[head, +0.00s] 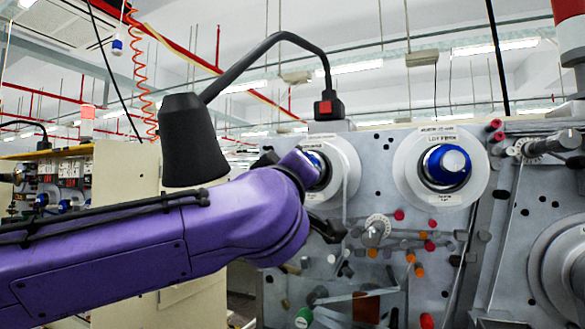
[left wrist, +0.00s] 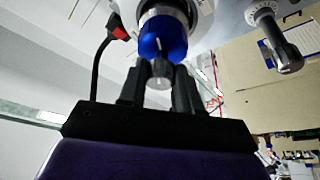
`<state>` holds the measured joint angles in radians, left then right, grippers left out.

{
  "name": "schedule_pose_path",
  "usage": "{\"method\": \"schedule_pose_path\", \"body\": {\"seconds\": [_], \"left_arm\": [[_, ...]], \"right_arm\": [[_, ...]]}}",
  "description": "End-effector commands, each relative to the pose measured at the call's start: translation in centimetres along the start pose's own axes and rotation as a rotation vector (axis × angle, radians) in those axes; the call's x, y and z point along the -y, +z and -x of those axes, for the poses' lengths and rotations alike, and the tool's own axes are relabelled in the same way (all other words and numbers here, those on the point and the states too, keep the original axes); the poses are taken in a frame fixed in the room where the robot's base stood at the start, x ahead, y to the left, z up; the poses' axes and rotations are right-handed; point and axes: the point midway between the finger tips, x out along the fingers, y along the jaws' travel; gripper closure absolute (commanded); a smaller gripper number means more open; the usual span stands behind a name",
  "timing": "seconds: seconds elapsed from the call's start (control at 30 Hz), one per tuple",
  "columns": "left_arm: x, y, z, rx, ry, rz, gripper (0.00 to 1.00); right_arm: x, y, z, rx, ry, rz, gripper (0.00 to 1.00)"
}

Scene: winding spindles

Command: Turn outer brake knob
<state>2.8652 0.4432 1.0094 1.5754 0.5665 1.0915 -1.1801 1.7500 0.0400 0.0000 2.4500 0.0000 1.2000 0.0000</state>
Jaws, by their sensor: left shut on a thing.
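The left winding spindle (head: 318,165) on the grey machine panel has a blue hub and a pale round flange, partly hidden by my purple left arm. In the left wrist view its blue hub (left wrist: 163,38) shows, with a small grey knob (left wrist: 160,72) at its end. My left gripper (left wrist: 160,84) has its two black fingers on either side of this knob and is shut on it. In the head view my left wrist covers the knob and fingers. My right gripper is in neither view.
A second blue spindle (head: 446,166) with a white flange stands to the right on the same panel (head: 510,215). Several small rollers and coloured pegs stick out below. A black lamp (head: 193,140) on a bent arm hangs above my left arm.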

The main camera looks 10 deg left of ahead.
Motion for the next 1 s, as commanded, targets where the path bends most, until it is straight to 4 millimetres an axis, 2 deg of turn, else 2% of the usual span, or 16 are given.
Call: {"method": "schedule_pose_path", "body": {"seconds": [0.5,1.0], "left_arm": [[-0.20,0.12,-0.01,0.002,-0.169,0.404,0.97],[-0.25,0.13,-0.02,0.004,-0.238,0.568,0.97]], "right_arm": [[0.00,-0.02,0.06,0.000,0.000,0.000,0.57],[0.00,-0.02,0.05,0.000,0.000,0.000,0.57]]}}
